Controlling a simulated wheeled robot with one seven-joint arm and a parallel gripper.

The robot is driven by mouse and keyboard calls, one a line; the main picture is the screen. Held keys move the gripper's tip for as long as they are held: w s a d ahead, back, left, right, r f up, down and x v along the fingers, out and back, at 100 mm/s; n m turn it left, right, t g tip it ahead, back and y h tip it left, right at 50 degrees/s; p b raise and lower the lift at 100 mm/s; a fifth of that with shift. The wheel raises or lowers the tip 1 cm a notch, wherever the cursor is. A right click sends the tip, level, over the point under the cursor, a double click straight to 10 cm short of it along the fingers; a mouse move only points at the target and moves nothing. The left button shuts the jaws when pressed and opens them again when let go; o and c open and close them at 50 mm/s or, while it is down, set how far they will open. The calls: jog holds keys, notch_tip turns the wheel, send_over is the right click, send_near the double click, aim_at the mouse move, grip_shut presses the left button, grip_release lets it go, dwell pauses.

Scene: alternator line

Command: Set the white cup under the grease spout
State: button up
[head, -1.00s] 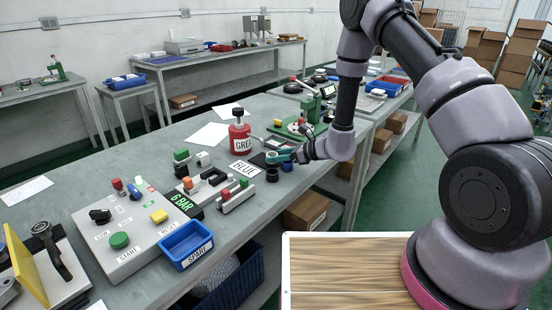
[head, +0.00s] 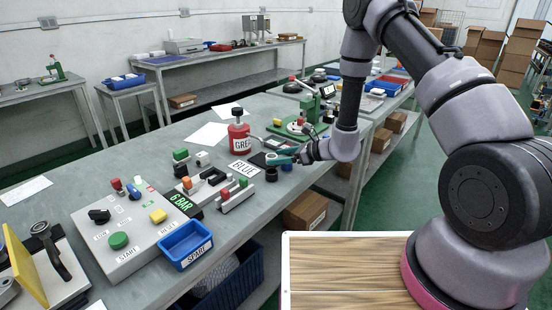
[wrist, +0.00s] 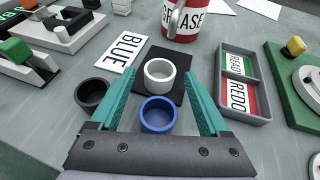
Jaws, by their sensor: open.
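The white cup (wrist: 159,75) stands upright on a black square pad (wrist: 178,92) in the wrist view, in front of the red grease can (wrist: 187,24). A grey spout (wrist: 177,16) shows on the can's near side; I cannot tell if the cup is directly below it. My gripper (wrist: 163,76) is open, its teal fingers on either side of the white cup with gaps, apart from it. The blue cup (wrist: 158,116) is nearer, between the finger bases. In the head view my gripper (head: 282,156) is right of the grease can (head: 239,136) and hides the white cup.
A black cup (wrist: 91,93) stands just outside the left finger. A BLUE label (wrist: 119,49) lies left of the pad.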

jog(key=v, duration=1)
jog(key=shift+s+d+r, duration=0.1)
jog(key=shift+d, duration=0.15)
jog(key=s+r+n+g, duration=0.1)
jog(key=s+r+n, duration=0.2)
jog(key=r, duration=0.4)
jog(key=s+r+n+g+h, duration=0.1)
jog(key=s+r+n+g, duration=0.2)
jog(key=r, duration=0.4)
jog(key=s+r+n, duration=0.3)
jog(key=r+n, duration=0.1)
jog(key=r, duration=0.3)
jog(key=s+d+r+n+t+h, duration=0.6)
jog(key=s+d+r+n+h, duration=0.2)
jog(key=s+d+r, duration=0.5)
jog(key=d+r+h, duration=0.1)
jog(key=d+r, duration=0.1)
jog(key=d, duration=0.1)
jog(key=shift+s+d+r, duration=0.25)
jog(key=shift+s+d, duration=0.05)
jog(key=shift+d, duration=0.1)
